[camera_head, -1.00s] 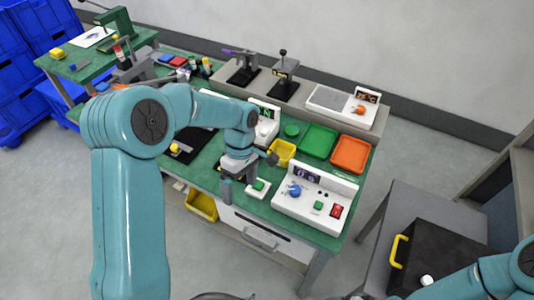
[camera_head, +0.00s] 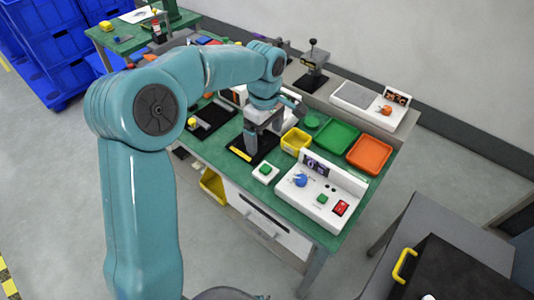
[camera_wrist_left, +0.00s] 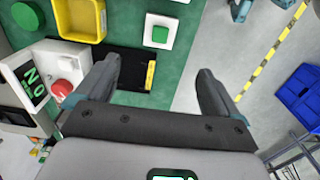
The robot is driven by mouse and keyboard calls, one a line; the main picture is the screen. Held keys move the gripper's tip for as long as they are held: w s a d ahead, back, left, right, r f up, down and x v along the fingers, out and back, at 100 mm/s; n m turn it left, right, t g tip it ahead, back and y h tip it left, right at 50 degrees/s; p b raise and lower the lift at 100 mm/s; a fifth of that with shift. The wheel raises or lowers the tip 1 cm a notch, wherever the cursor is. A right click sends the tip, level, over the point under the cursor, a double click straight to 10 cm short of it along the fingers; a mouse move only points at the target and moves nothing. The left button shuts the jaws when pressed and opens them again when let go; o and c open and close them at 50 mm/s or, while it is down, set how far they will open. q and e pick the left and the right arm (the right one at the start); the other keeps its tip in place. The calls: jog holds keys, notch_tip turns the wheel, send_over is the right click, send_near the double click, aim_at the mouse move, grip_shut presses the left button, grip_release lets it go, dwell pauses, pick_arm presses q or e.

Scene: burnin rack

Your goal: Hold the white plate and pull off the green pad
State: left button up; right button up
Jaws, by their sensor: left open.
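The white plate (camera_head: 264,177) is a small square block lying on the green bench top, with the green pad (camera_head: 265,168) on its upper face. In the left wrist view the white plate (camera_wrist_left: 147,43) and the green pad (camera_wrist_left: 160,34) lie beyond my fingertips. My left gripper (camera_head: 263,138) is open and empty, above a black plate behind and slightly left of the white plate, apart from it. Its two spread fingers (camera_wrist_left: 158,72) show in the left wrist view. My right gripper is not in view.
The black plate (camera_head: 262,152) with a yellow strip lies under my left gripper. A yellow bin (camera_head: 296,140), green tray (camera_head: 338,137) and orange tray (camera_head: 369,153) stand behind. A white control box (camera_head: 320,205) stands to the right of the white plate.

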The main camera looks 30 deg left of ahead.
aim_at(265, 168)
pick_arm(q)
notch_tip(265, 168, down, 15)
jog(key=shift+d+r+p, duration=0.1)
jog(key=shift+r+p, duration=0.05)
jog(key=shift+p, duration=0.2)
jog(key=c, duration=1.1)
jog(key=shift+c, duration=0.2)
